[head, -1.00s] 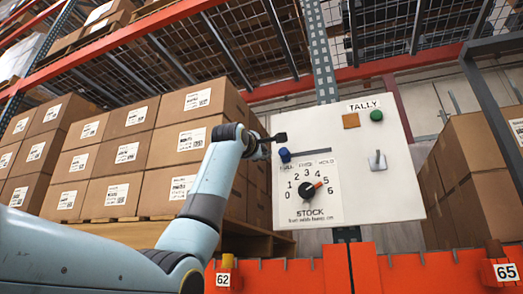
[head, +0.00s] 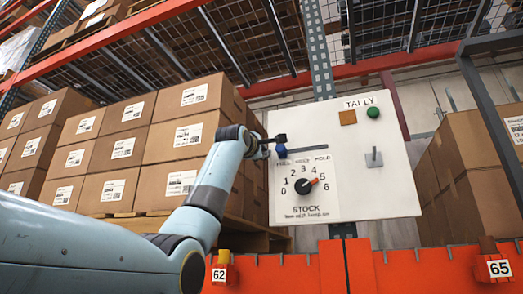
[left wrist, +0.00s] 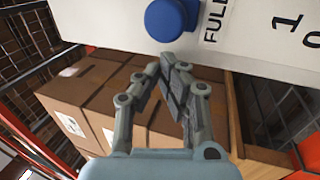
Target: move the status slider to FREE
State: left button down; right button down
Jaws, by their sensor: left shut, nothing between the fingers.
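The status slider is a blue round knob (head: 281,150) at the left end of a dark horizontal slot (head: 308,149) on a white panel (head: 385,190). Three small labels sit below the slot; the left one reads FULL, the others are hard to read. The knob is at FULL. My left gripper (head: 281,138) is shut and empty, just above and left of the knob in the head view. In the left wrist view the knob (left wrist: 172,18) is just beyond the shut fingertips (left wrist: 178,72), seemingly with a small gap. My right gripper is out of view.
Stacked cartons (head: 115,155) stand at left, more cartons (head: 470,170) at right. An orange barrier (head: 430,272) runs below.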

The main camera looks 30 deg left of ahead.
pick_arm(q)
jog(key=shift+w+a, duration=0.1)
jog(key=shift+w, duration=0.3)
jog(key=shift+w, duration=0.1)
dwell(0.3)
jog(key=shift+w+d, duration=0.15)
jog(key=shift+d, duration=0.6)
jog(key=shift+d, duration=0.1)
